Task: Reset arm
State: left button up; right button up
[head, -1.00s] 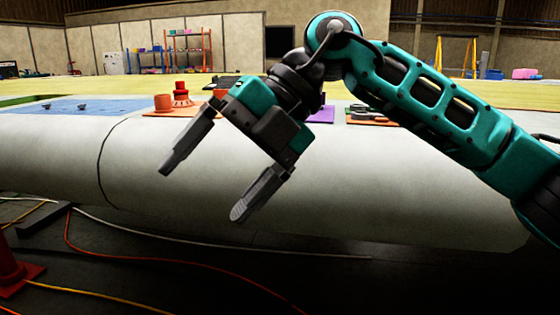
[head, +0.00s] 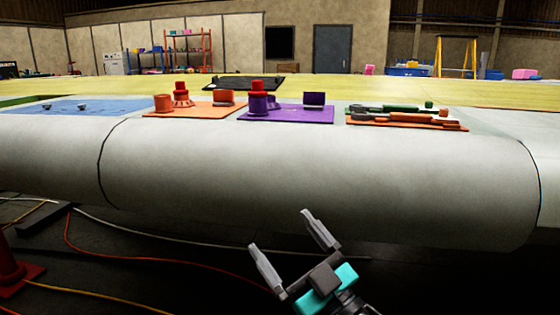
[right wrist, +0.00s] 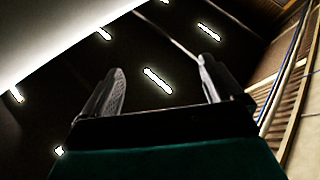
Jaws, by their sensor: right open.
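My right gripper (head: 292,243) is low in the head view, in front of the rounded grey-white wing edge (head: 330,175). Its two fingers are spread apart, point up and a little left, and hold nothing. In the right wrist view the open fingers (right wrist: 160,92) show against a dark ceiling with bright lamps. A pale curved surface (right wrist: 60,35) fills the upper left of that view. My left gripper is in neither view.
On the wing lie an orange plate (head: 205,110), a purple plate (head: 290,115), another orange plate (head: 400,124) with tools, and a blue mat (head: 100,106). Cables (head: 170,257) run over the dark floor. An orange cone (head: 10,265) stands at lower left.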

jog(key=s+d+f+m+h, duration=0.1)
jog(key=d+f+m+h, duration=0.15)
jog(key=f, duration=0.25)
jog(key=s+d+f+m+g+h, duration=0.1)
jog(key=d+f+m+h, duration=0.1)
jog(key=f+h, duration=0.25)
jog(key=s+d+f+m+h, duration=0.1)
jog(key=d+f+m+h, duration=0.15)
jog(key=f, duration=0.35)
jog(key=s+d+f+m+g+h, duration=0.1)
jog(key=s+d+f+g, duration=0.2)
jog(key=s+f, duration=0.4)
jog(key=s+d+f+m+g+h, duration=0.1)
jog(key=s+d+f+g+h, duration=0.2)
jog(key=s+f, duration=0.35)
pick_arm(q)
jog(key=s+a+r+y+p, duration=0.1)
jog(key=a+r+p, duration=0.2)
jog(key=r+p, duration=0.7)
jog(key=p, duration=0.4)
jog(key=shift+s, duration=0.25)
pick_arm(e)
jog(key=d+r, duration=0.3)
jog(key=r, duration=0.6)
jog(key=shift+s+d, duration=0.2)
jog(key=shift+s, duration=0.05)
